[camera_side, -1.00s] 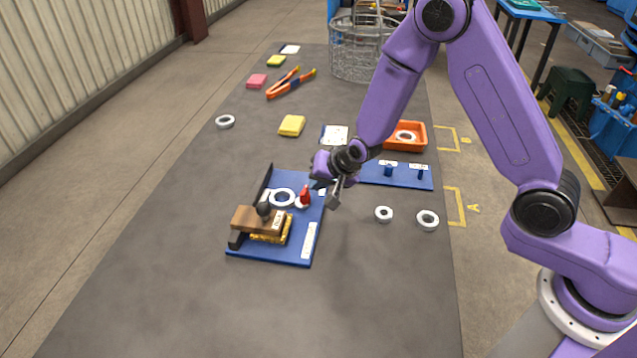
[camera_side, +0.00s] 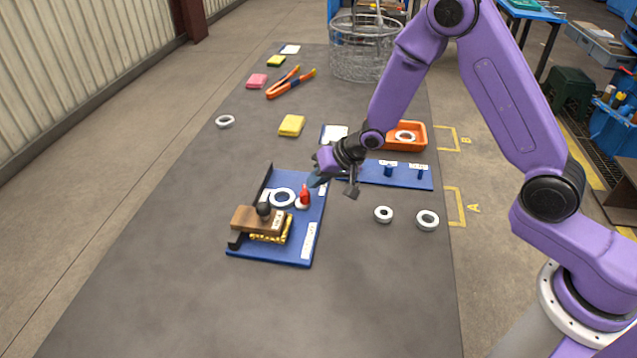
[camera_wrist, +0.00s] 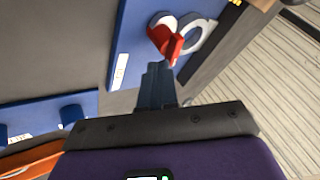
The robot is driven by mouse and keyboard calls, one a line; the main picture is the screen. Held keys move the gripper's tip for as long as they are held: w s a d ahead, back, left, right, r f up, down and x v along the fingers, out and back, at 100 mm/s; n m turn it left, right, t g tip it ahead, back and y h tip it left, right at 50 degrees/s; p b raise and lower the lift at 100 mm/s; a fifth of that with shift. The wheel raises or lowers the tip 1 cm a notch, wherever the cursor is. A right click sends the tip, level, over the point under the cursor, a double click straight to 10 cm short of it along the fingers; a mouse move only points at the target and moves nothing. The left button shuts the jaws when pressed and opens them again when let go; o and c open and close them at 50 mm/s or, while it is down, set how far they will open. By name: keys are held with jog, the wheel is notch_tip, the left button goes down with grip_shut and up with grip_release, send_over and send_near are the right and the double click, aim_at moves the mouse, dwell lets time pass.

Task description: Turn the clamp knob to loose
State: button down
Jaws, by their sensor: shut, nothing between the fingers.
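The red clamp knob (camera_side: 304,197) stands on a white round base near the right edge of the blue fixture board (camera_side: 262,253). In the wrist view the red knob (camera_wrist: 168,40) shows just beyond my fingertips, with its pointed end toward them. My gripper (camera_side: 315,181) is shut and empty, above and right of the knob. In the wrist view my gripper (camera_wrist: 157,70) has its fingers together, close to the knob. I cannot tell whether they touch it. The knob's label is too small to read.
A white ring (camera_side: 282,198) lies beside the knob. A brown block with a dark knob (camera_side: 264,209) sits on the fixture. A second blue board with pegs (camera_side: 395,175) and an orange tray (camera_side: 420,138) are behind right. Loose rings (camera_side: 383,214) lie right. The front bench is clear.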

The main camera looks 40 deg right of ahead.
jog(key=shift+w+n+g+y, duration=0.3)
jog(key=shift+n+g+y, duration=0.15)
jog(key=shift+n, duration=0.5)
jog(key=shift+w+n+g+y, duration=0.25)
jog(key=shift+n+g+y, duration=0.15)
jog(key=shift+n, duration=0.55)
jog(key=shift+w+a+n+g+y, duration=0.1)
jog(key=shift+w+n+g+y, duration=0.15)
jog(key=shift+n+g, duration=0.4)
jog(key=shift+w+a+n+g+y, duration=0.15)
jog(key=shift+n+g+y, duration=0.15)
jog(key=shift+n, duration=0.65)
jog(key=shift+w+a+n+g+y, duration=0.1)
jog(key=shift+w+n+g+y, duration=0.2)
jog(key=shift+n, duration=0.5)
jog(key=shift+a, duration=0.1)
jog(key=shift+w+a, duration=0.2)
jog(key=shift+s, duration=0.15)
